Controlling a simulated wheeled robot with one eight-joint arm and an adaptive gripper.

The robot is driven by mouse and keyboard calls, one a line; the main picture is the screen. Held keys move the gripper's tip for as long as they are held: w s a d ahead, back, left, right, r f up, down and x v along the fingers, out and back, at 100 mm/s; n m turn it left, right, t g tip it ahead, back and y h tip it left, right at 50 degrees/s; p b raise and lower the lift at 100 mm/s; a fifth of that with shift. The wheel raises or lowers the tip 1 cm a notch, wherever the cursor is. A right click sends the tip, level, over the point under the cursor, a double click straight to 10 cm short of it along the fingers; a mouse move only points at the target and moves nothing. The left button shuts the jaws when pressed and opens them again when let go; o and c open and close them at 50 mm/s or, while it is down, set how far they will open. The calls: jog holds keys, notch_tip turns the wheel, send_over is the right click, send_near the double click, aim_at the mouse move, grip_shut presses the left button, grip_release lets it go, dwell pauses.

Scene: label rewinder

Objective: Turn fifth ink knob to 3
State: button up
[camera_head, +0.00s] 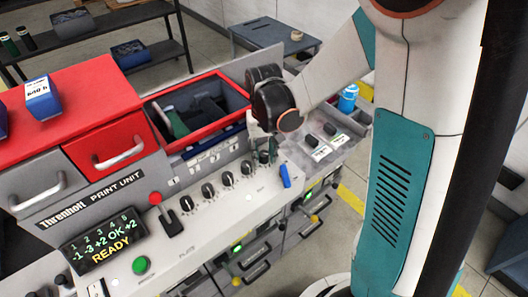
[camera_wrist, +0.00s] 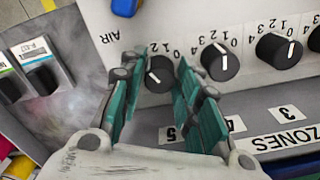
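The fifth ink knob (camera_wrist: 159,74) is black and round with a white pointer mark, above a label reading 5 (camera_wrist: 170,134). In the wrist view its pointer mark slants towards the lower left. My gripper (camera_wrist: 163,70) has its teal fingers on both sides of this knob, apart from each other. I cannot tell whether the pads touch it. In the head view my gripper (camera_head: 263,140) is over the right end of the knob row and partly hides the fifth knob.
The other ink knobs (camera_head: 208,190) stand in a row beside the fifth. A blue handle (camera_head: 285,176) is close on its right in the head view. A red open bin (camera_head: 196,84) lies behind.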

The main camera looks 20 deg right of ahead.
aim_at(264, 154)
jog(key=shift+o, duration=0.5)
jog(key=shift+r, duration=0.1)
notch_tip(264, 154, up, 12)
dwell(0.7)
